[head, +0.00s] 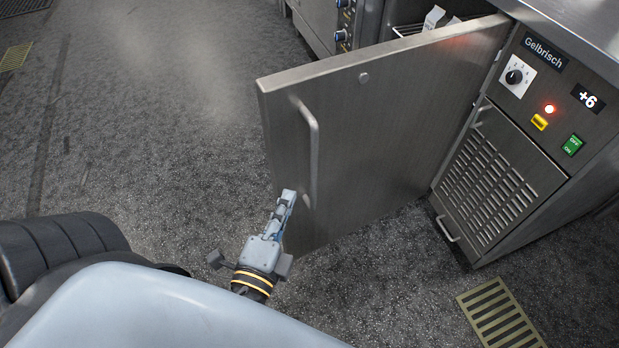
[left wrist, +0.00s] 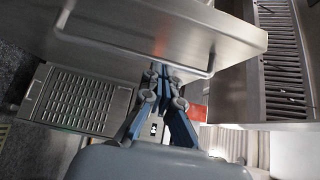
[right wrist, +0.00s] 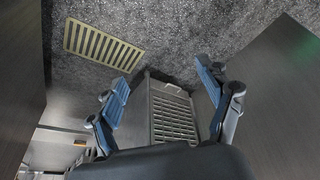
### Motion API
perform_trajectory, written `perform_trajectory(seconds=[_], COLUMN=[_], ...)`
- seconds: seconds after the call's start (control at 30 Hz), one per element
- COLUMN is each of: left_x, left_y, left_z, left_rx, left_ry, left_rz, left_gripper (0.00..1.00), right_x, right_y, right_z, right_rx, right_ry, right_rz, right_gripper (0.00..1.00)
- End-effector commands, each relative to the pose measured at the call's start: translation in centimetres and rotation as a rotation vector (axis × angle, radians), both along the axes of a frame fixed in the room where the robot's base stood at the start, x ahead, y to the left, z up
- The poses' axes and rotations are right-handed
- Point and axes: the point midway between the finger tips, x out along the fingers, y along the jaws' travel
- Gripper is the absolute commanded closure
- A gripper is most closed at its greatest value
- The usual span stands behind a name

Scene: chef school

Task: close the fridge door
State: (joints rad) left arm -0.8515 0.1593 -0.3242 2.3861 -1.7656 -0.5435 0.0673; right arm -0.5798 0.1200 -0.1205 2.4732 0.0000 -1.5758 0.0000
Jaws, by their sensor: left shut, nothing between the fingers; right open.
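The fridge door (head: 400,125) is a flat grey steel panel, standing open and swung out from the counter unit. Its bar handle (head: 314,150) is on the outer face near the free edge. My left gripper (head: 289,197) is shut and empty beside the lower end of the handle; I cannot tell whether it touches the door. In the left wrist view, its closed fingers (left wrist: 163,72) lie near the handle bar (left wrist: 140,62), which is not between them. My right gripper (right wrist: 164,74) is open and empty in the right wrist view, and out of the head view.
The fridge's control panel (head: 548,95) has a dial, a red light and a green switch, above a vented lower panel (head: 490,185). White items (head: 434,18) show inside behind the door. Floor grates (head: 500,312) lie in the floor. Open floor (head: 150,110) is to the left.

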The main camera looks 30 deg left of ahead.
Motion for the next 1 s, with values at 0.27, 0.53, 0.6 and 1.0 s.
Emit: perform_trajectory(seconds=[0.27,0.53,0.6,1.0], left_x=[3.0,6.3,7.1,9.7], left_y=[0.7,1.3,1.5,2.1], left_z=[0.6,0.6,0.6,0.3], left_rx=[0.004,0.003,0.004,0.003], left_ry=[-0.007,-0.008,-0.007,-0.004], left_rz=[0.002,0.001,0.002,0.001], left_gripper=[1.0,1.0,1.0,1.0], right_x=[0.8,1.6,1.6,1.4], right_y=[0.1,0.3,0.4,0.4], right_z=[-1.7,-6.8,-8.0,-11.7], right_rx=[-0.001,-0.002,-0.002,-0.003], right_ry=[0.016,0.041,0.049,0.063], right_rz=[0.001,0.006,0.006,0.01], right_gripper=[0.21,0.21,0.21,0.21])
